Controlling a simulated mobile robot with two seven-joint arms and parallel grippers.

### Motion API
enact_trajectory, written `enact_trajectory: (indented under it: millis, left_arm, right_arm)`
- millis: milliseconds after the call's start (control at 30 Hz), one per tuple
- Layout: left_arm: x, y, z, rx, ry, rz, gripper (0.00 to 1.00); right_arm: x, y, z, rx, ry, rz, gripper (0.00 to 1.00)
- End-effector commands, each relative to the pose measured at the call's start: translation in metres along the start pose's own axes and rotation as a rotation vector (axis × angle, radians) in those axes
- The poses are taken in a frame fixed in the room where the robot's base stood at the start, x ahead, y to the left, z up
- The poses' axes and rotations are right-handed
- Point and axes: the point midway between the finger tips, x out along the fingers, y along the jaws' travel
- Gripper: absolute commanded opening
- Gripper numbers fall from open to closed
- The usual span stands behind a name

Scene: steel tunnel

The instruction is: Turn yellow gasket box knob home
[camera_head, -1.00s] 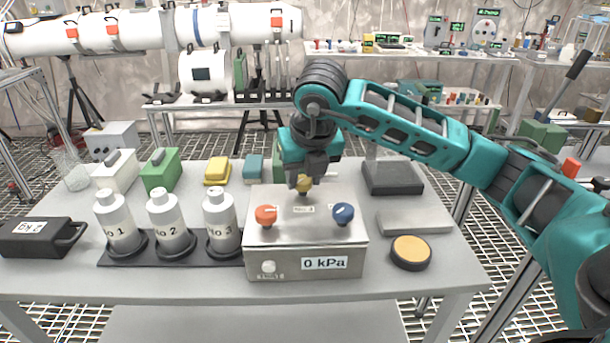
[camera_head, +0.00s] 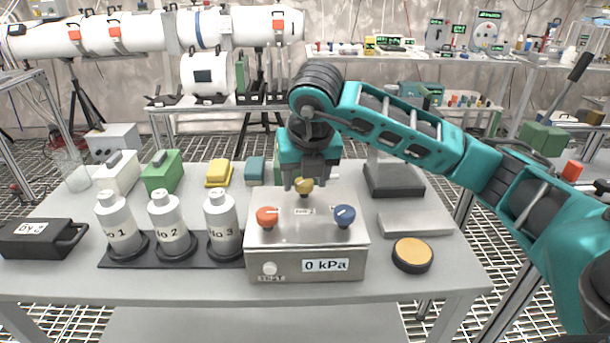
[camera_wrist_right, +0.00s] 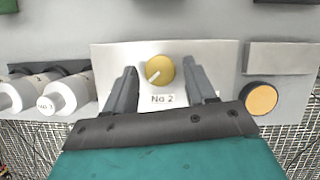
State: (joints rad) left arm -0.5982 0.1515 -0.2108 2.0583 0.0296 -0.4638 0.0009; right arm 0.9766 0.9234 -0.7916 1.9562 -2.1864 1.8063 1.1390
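The steel gasket box (camera_head: 262,206) stands on the table, with a yellow knob (camera_head: 304,187) at the back of its top, an orange knob (camera_head: 267,217) front left and a blue knob (camera_head: 344,215) front right. Its front display reads 0 kPa. My right gripper (camera_head: 303,183) points down over the yellow knob. In the right wrist view the gripper (camera_wrist_right: 161,72) is open, one finger on each side of the yellow knob (camera_wrist_right: 160,70), with gaps visible. The knob's white pointer line aims to the lower left, above a "No 2" label. My left gripper is out of view.
Several white bottles (camera_head: 168,226) stand in a dark rack left of the box. A yellow-topped round disc (camera_head: 412,254) and a flat grey plate (camera_head: 415,223) lie to its right. Green, yellow and white boxes line the table's back left.

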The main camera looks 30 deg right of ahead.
Motion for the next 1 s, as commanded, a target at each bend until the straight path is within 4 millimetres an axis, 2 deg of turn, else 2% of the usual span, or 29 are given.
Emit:
enact_trajectory:
  millis: [67, 300, 433, 567, 800, 1000]
  left_arm:
    - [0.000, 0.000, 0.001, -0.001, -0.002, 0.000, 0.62]
    - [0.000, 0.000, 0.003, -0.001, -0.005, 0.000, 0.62]
    - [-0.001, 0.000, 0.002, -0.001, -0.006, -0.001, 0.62]
    - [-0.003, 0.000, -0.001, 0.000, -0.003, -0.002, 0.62]
    - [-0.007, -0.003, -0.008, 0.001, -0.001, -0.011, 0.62]
    - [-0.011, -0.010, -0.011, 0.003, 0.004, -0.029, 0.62]
  right_arm:
    - [0.000, 0.000, 0.000, 0.000, 0.000, 0.000, 0.63]
    - [-0.001, 0.000, 0.000, -0.001, 0.000, 0.000, 0.63]
    - [-0.011, 0.000, 0.001, -0.002, -0.003, 0.002, 0.63]
    - [-0.035, 0.001, 0.001, -0.002, -0.005, 0.002, 0.63]
    - [-0.092, 0.000, 0.003, -0.002, -0.006, 0.001, 0.63]
    - [-0.121, 0.000, 0.002, -0.001, -0.004, 0.000, 0.63]
